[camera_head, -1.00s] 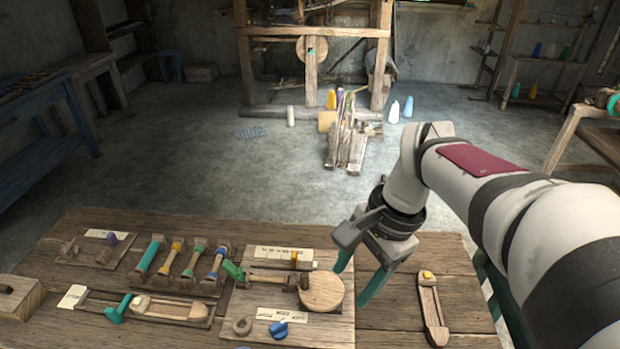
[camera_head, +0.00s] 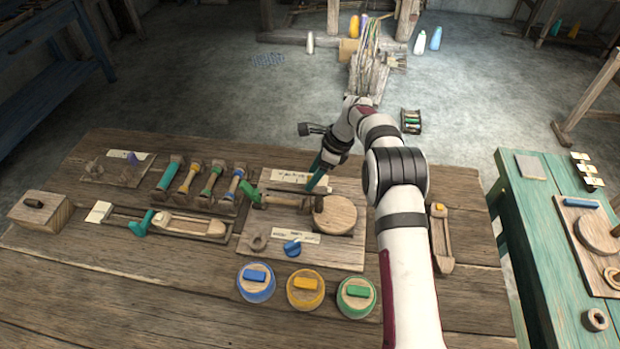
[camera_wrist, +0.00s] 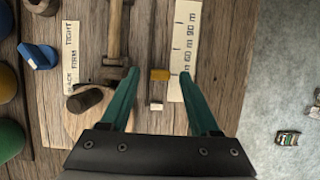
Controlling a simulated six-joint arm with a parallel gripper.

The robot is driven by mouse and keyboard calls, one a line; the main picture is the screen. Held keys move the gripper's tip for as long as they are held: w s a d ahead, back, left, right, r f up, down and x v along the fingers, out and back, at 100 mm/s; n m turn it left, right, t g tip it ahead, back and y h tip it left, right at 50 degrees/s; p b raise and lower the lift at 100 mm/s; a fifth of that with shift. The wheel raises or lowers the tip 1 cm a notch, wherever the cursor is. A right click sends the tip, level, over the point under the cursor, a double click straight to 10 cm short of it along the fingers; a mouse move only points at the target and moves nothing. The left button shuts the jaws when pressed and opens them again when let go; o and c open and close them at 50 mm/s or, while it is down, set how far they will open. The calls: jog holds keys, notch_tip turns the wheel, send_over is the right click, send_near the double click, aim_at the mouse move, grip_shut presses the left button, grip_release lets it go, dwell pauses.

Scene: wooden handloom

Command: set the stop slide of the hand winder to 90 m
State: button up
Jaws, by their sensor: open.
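The hand winder's board (camera_head: 345,256) lies on the bench, with a round wooden disc (camera_head: 335,216) at its right. The stop slide is a small orange-yellow block (camera_wrist: 160,74) in the wrist view, beside the pale scale strip (camera_wrist: 186,38). It appears level with the part marked 60 m; the 90 m mark is farther up the picture. My gripper (camera_wrist: 159,74) is open, its teal fingertips apart on either side of the slide, with visible gaps. In the head view my gripper (camera_head: 318,183) is over the scale's right end and the slide is hidden.
A blue knob (camera_head: 292,248) sits beside the tension label (camera_wrist: 71,52). A green crank handle (camera_head: 251,194) is at the board's left, near several bobbins (camera_head: 188,178). Three coloured lidded pots (camera_head: 305,291) stand in front. A wooden shuttle (camera_head: 439,236) lies to the right.

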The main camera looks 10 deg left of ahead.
jog(key=shift+x, duration=1.35)
grip_shut()
dwell(0.4)
